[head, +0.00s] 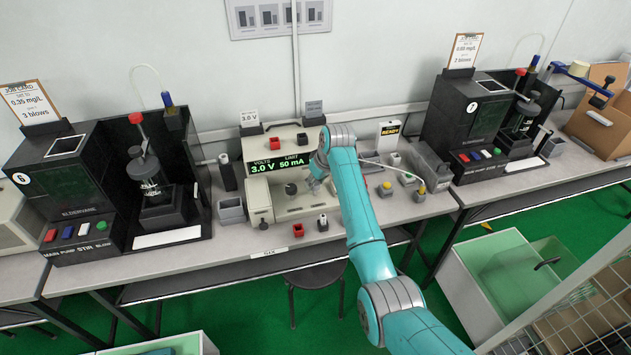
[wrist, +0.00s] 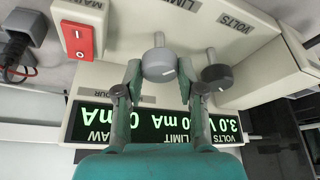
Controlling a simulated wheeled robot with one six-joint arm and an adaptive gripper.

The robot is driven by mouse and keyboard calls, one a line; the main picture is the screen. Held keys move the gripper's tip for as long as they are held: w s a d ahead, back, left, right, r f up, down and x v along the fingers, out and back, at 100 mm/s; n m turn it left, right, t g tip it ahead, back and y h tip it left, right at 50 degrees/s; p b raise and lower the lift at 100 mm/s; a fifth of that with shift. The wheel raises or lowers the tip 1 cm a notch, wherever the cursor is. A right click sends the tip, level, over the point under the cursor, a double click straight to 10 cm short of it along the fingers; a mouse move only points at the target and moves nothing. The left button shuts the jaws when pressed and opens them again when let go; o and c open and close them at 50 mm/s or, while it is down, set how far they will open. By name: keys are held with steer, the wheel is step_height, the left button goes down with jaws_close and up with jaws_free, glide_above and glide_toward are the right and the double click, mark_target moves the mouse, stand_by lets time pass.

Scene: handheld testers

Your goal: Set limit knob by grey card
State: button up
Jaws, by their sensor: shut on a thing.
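The bench power supply (head: 262,190) has a green display reading 3.0 V and LIMIT 50 mA. The grey card (head: 314,107) stands on its top at the back; its print is too small to read surely. In the wrist view, which is upside down, my gripper (wrist: 160,74) is shut on the grey limit knob (wrist: 158,62), one finger on each side. In the head view my gripper (head: 317,180) is at the supply's front and hides that knob. The volts knob (wrist: 217,76) is right beside it in the wrist view and also shows in the head view (head: 290,188).
A white 3.0 V card (head: 250,118) stands left of the grey card. A red switch (wrist: 82,40) is near the held knob. Black testers stand left (head: 75,190) and right (head: 470,120). Small red (head: 298,230) and white-topped (head: 322,222) items sit in front of the supply.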

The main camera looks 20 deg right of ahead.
steer(key=m+h, duration=0.1)
steer(key=m, duration=0.1)
steer(key=m+h, duration=0.1)
steer(key=m, duration=0.2)
steer(key=shift+a+m, duration=0.2)
steer(key=shift+m, duration=0.1)
steer(key=m+h, duration=0.2)
steer(key=m, duration=0.3)
steer(key=shift+m+g, duration=0.3)
steer(key=shift+m, duration=0.1)
steer(key=o, duration=1.1)
steer(key=shift+o, duration=0.2)
steer(key=v, duration=1.2)
steer(key=shift+a, duration=0.2)
